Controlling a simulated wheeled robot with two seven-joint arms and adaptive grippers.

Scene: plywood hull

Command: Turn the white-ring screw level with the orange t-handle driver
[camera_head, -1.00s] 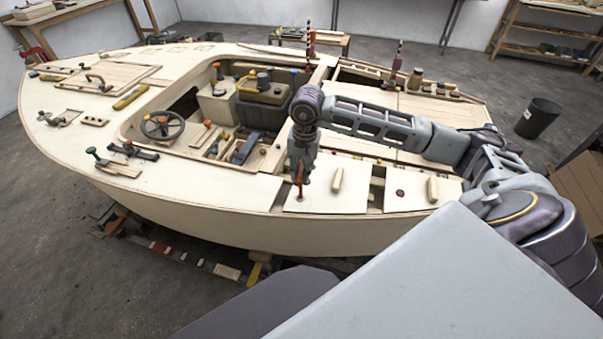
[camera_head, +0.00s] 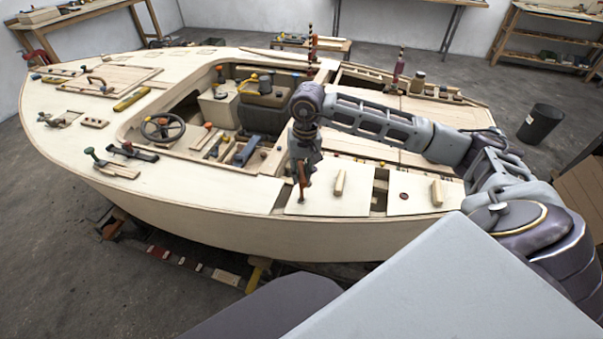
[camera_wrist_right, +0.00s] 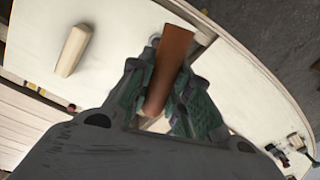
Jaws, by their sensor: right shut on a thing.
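My right gripper (camera_head: 302,170) points down over the near side deck of the plywood hull. In the right wrist view its green-padded fingers (camera_wrist_right: 168,95) are shut on the orange t-handle driver (camera_wrist_right: 168,62), whose brownish-orange handle lies between them. The driver (camera_head: 302,178) also shows in the head view, upright, with its lower end at or just above a pale deck panel (camera_head: 328,205). The white-ring screw is not clearly visible; a small pale ring edge (camera_wrist_right: 153,40) shows beside the handle, partly hidden by it. I cannot tell whether the driver is seated. My left gripper is out of view.
Wooden blocks stand on the deck panels left (camera_head: 340,183) and right (camera_head: 437,193) of an open gap. The cockpit holds a steering wheel (camera_head: 162,127) and several loose parts. A black bin (camera_head: 541,123) stands on the floor at right.

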